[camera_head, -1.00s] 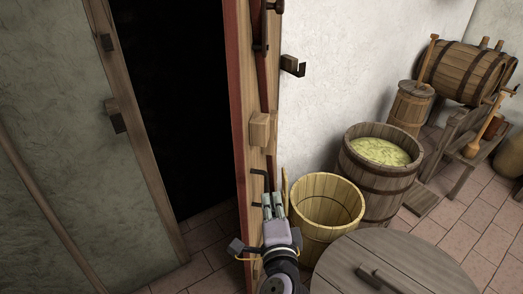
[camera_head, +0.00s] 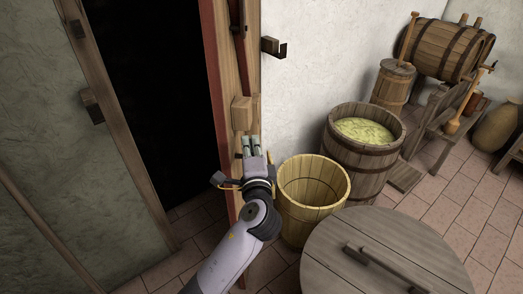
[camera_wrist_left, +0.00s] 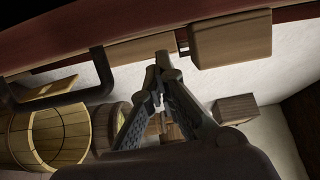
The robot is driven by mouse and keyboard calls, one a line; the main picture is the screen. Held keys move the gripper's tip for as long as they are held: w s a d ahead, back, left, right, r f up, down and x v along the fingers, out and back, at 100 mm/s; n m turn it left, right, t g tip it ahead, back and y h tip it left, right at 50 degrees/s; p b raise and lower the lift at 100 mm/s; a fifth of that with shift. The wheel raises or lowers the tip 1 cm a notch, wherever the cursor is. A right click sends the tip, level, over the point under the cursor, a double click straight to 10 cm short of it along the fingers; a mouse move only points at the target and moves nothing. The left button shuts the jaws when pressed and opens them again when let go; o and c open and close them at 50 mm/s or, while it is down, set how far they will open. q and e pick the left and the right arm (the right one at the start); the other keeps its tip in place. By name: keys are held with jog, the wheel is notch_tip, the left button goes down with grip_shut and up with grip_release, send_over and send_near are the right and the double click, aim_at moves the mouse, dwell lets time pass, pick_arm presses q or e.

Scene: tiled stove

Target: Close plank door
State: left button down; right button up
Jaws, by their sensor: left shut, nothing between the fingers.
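The plank door (camera_head: 213,75) stands open and shows nearly edge-on in the head view, a tall board with a red edge to the right of the dark doorway (camera_head: 150,100). A wooden block (camera_head: 240,113) sits on it; the block also shows large in the left wrist view (camera_wrist_left: 230,40). A dark bent metal handle (camera_wrist_left: 103,75) shows left of the fingers there. My left gripper (camera_head: 252,140) is shut and empty, just below the block and close to the door; I cannot tell whether it touches. My right gripper is out of view.
A round wooden lid or table top (camera_head: 385,250) stands at the front right. A pale wooden tub (camera_head: 313,205) is right beside my left gripper. A barrel of yellowish mash (camera_head: 362,170) stands behind it. Tiled floor (camera_head: 440,205) is free further right.

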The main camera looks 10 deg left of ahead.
pick_arm(q)
jog(key=shift+s+a, duration=0.1)
jog(key=shift+a, duration=0.5)
jog(key=shift+a, duration=0.1)
